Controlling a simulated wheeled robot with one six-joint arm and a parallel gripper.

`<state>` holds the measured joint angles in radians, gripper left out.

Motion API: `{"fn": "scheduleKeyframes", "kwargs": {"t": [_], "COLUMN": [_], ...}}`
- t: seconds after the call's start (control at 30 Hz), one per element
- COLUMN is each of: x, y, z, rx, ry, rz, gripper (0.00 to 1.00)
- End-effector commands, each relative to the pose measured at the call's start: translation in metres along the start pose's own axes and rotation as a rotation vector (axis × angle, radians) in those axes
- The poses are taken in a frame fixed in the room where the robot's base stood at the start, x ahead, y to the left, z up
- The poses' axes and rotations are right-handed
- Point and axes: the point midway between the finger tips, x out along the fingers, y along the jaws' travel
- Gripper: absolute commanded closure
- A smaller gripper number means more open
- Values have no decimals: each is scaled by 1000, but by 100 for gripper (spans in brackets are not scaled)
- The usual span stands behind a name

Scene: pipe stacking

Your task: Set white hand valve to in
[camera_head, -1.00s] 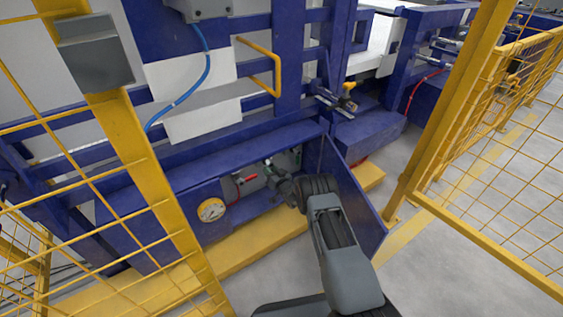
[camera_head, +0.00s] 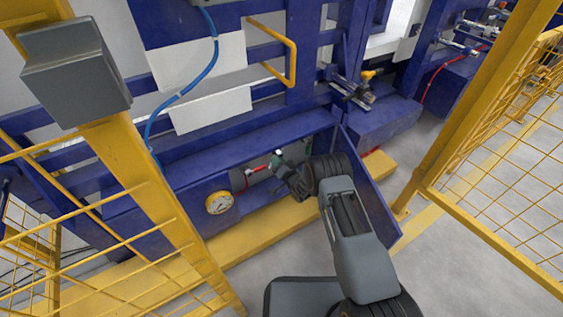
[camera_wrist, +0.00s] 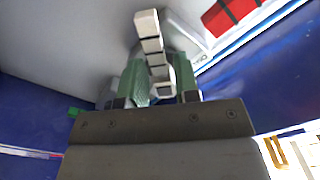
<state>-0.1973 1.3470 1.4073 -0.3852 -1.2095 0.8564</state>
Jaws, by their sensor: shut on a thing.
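The white hand valve (camera_wrist: 150,45) shows in the wrist view as a white handle with dark cross lines, rising between the two green fingers of my gripper (camera_wrist: 160,82). My gripper is shut on its lower part. In the head view my gripper (camera_head: 278,163) reaches into the low recess of the blue machine, and a small white spot of the valve (camera_head: 278,152) shows at its tips. The valve's base is hidden behind the fingers and the gripper body.
A red-handled valve (camera_head: 258,169) is just left of my gripper; red also shows in the wrist view (camera_wrist: 228,14). A round gauge (camera_head: 219,203) is further left. An open blue door panel (camera_head: 372,195) stands close on the right. Yellow fence posts (camera_head: 150,190) flank the space.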

Motion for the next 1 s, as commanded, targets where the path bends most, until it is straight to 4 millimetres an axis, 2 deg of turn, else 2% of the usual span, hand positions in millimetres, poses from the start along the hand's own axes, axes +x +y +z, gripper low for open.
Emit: {"fn": "scheduleKeyframes", "kwargs": {"t": [0.23,0.27,0.37,0.6,0.73,0.87,1.0], "x": [-1,-1,-1,0,-8,-28,-59], "y": [3,3,3,0,0,-1,-1], "z": [-3,-3,-3,0,-2,-4,-5], "rx": [2,2,1,0,0,1,1], "ry": [6,6,6,1,1,1,2], "rz": [6,6,5,1,2,5,7], "gripper": [100,69,59,58,58,58,58]}}
